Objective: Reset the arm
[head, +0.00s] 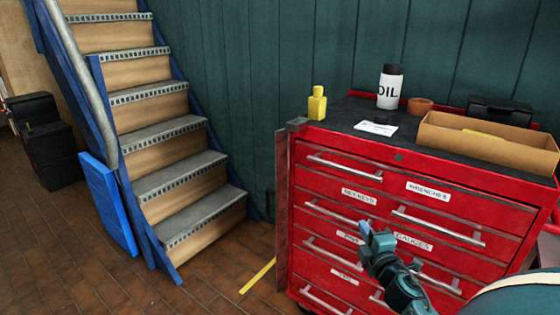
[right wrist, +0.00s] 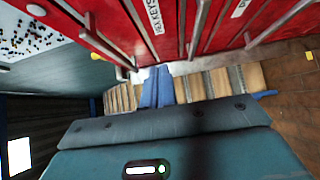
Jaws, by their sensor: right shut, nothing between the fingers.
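My right gripper (head: 372,236) shows in the head view at the lower right, in front of the drawers of the red tool cabinet (head: 345,190). It is shut and holds nothing. Its arm comes in from the lower right corner. In the right wrist view, the blue shut fingers (right wrist: 157,86) point toward the wooden stairs, with the red drawer fronts and their metal handles along the top. I cannot tell whether the gripper touches the cabinet. My left gripper is not in view.
Tiled floor between is mostly clear.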

